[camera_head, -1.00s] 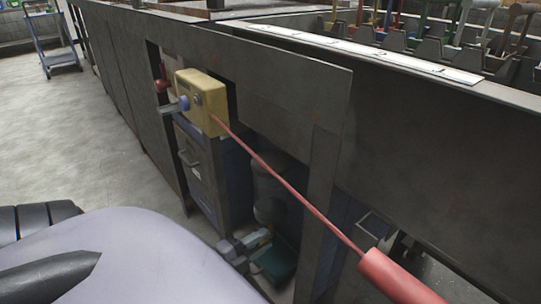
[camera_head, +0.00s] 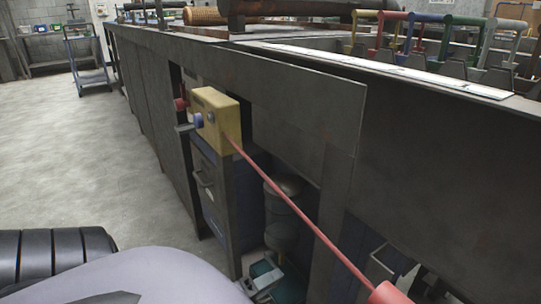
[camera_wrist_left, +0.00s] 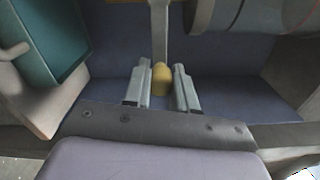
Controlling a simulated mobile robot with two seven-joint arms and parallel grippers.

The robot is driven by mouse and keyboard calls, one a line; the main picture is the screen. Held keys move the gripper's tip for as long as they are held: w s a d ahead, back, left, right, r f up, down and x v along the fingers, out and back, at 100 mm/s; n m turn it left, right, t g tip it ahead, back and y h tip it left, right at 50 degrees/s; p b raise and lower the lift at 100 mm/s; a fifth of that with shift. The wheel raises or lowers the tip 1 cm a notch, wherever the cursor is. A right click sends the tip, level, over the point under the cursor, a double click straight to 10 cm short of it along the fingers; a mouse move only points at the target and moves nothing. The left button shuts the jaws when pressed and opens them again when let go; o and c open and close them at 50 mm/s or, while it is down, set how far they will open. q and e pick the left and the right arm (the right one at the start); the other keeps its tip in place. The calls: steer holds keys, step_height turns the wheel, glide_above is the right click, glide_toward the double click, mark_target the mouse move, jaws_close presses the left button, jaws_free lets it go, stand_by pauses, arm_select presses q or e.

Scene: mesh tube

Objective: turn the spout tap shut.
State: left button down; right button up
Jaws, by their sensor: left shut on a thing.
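My left gripper (camera_head: 262,278) is low under the bench, near the bottom of the head view. In the left wrist view its two grey fingers (camera_wrist_left: 160,88) are on either side of a yellow rounded tip (camera_wrist_left: 161,79) and shut on it. The tip is at the end of a narrow grey bar (camera_wrist_left: 160,35). This looks like the tap's handle, but the spout cannot be made out. In the head view, the gripper and my arm hide the tip. My right gripper is not in view.
A grey canister (camera_head: 282,218) stands under the bench above the gripper. A yellow box (camera_head: 217,118) with a blue knob is mounted higher up. A pink rod (camera_head: 285,199) slants down from it. A teal container (camera_wrist_left: 45,40) is left of the fingers. Open floor (camera_head: 90,155) is at left.

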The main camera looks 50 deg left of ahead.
arm_select(q)
steer(key=shift+f, duration=0.1)
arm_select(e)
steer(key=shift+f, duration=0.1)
arm_select(q)
steer(key=c, duration=0.9)
jaws_free()
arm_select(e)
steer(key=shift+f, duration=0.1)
arm_select(q)
steer(key=s+p, duration=0.1)
steer(key=s, duration=0.6)
steer(key=shift+a+p, duration=0.25)
steer(key=shift+p, duration=0.1)
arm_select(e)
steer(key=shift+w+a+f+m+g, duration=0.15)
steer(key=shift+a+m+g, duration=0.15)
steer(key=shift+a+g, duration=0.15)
